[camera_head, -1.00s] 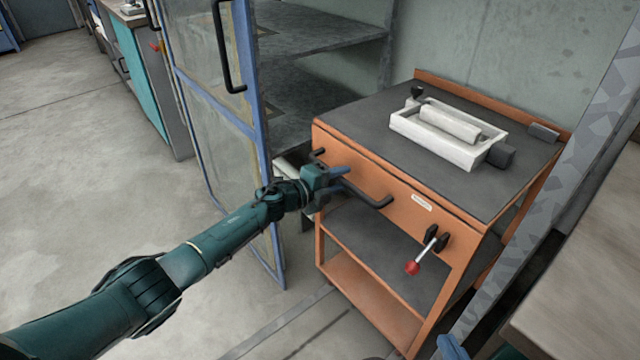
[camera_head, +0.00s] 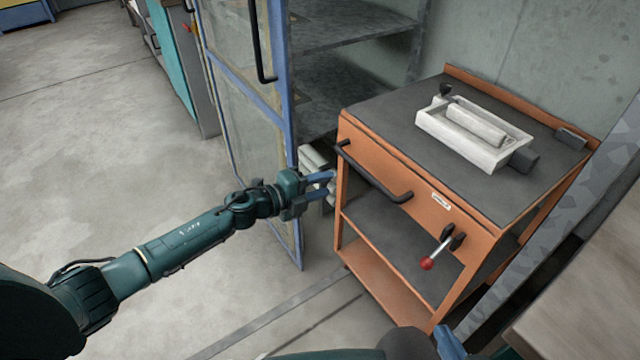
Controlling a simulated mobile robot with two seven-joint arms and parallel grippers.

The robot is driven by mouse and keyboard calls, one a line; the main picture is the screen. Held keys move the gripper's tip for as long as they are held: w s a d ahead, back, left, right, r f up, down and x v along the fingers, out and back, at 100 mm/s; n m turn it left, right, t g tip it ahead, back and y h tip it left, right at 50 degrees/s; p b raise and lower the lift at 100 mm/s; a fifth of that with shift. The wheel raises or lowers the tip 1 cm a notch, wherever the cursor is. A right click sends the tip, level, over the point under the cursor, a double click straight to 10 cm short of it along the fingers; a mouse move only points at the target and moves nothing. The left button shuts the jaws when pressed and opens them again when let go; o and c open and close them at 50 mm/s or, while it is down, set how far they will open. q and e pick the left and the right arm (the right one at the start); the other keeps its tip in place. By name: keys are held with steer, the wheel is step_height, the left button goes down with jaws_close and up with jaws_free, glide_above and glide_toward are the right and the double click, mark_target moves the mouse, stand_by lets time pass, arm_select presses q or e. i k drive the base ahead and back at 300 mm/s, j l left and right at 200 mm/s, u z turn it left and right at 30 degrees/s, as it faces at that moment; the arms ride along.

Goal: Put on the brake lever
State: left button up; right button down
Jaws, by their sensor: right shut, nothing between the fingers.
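The brake lever (camera_head: 438,252) is a thin metal rod with a red knob, on a black mount at the right of the orange cart's front. It slants down and left from the mount. My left gripper (camera_head: 328,185) is open and empty, with blue fingers pointing right, just left of the cart's front and its black handle (camera_head: 385,187). It is well apart from the lever. My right gripper (camera_head: 450,345) shows only in part as a blue finger at the bottom edge, below the lever; the rest is cut off.
The orange cart (camera_head: 352,240) has a dark top bearing a white tray (camera_head: 432,124) with a roller. A blue-framed glazed door (camera_head: 282,110) stands open left of it, before grey shelves. A bench (camera_head: 590,290) is at lower right. Floor at left is clear.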

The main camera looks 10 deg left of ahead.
mark_target(427, 263)
steer(key=k+j, duration=0.1)
steer(key=j, duration=0.25)
steer(key=k+j, duration=0.1)
steer(key=j, duration=0.2)
steer(key=k+j, duration=0.1)
steer(key=j, duration=0.25)
steer(key=k+j, duration=0.1)
steer(key=j, duration=0.25)
